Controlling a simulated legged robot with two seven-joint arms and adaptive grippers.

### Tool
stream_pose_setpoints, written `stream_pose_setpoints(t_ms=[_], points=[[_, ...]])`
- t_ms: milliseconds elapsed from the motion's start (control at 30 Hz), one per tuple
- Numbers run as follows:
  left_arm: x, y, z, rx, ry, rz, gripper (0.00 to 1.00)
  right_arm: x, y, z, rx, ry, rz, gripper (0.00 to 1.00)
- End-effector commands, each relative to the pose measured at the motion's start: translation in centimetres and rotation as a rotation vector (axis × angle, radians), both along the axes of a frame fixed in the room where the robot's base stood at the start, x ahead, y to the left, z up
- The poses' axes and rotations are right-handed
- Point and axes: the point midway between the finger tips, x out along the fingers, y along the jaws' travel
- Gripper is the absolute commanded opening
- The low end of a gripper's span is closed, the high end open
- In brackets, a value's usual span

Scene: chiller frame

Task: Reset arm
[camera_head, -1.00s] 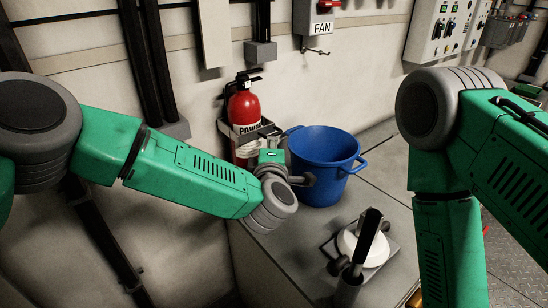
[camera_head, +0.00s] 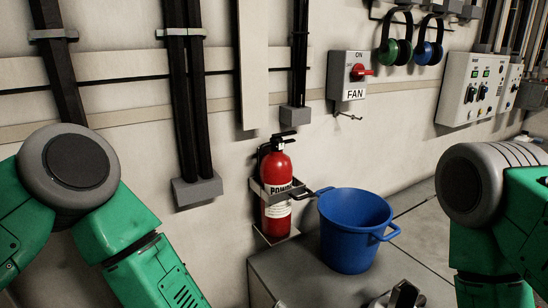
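My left arm, green with a grey joint, comes in at the lower left and runs down out of the bottom edge. My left gripper is out of view. My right arm, also green with a grey joint, is at the right edge and runs down out of the picture. My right gripper is out of view. No held thing shows.
A blue bucket (camera_head: 352,232) stands on a grey cabinet top (camera_head: 290,268). Beside it a red fire extinguisher (camera_head: 277,172) hangs in a wall bracket. A fan switch box (camera_head: 349,76), ear muffs (camera_head: 394,46) and a control panel (camera_head: 478,90) are on the wall. Dark, partly cut-off items show at the bottom edge.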

Motion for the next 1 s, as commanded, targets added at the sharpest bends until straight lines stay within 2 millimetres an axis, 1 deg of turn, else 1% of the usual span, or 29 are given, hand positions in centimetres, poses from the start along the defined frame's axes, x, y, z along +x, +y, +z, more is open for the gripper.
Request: stream_pose_setpoints(t_ms=[33,67,100,167,200,267,300,367,400,467,500,600,700,833,900,1000], points=[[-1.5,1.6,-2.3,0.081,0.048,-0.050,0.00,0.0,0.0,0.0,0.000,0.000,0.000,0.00],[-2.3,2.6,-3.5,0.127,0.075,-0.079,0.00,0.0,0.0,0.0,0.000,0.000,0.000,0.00],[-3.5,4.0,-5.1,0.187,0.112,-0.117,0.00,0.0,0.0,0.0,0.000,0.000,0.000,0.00],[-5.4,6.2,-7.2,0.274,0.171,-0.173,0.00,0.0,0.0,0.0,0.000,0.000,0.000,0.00],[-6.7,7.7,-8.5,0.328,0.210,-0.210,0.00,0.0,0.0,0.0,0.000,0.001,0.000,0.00],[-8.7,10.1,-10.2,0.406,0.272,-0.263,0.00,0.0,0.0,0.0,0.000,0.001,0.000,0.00],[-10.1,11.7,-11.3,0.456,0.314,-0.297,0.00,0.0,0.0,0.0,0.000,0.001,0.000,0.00],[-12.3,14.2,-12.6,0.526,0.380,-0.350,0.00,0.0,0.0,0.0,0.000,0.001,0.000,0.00],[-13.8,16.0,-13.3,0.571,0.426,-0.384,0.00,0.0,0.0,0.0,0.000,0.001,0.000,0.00],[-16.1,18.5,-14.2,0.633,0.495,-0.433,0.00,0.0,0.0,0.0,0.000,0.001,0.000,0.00],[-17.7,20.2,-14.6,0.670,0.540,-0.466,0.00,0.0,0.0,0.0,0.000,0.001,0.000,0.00],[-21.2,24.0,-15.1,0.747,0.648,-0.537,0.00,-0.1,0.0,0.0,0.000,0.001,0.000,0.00],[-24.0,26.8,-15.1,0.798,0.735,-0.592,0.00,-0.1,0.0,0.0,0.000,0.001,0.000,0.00],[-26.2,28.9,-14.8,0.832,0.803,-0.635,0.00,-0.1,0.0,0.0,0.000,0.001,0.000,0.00],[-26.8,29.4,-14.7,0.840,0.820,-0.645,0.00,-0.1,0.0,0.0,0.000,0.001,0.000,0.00],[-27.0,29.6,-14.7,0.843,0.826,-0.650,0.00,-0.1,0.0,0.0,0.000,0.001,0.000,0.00]])
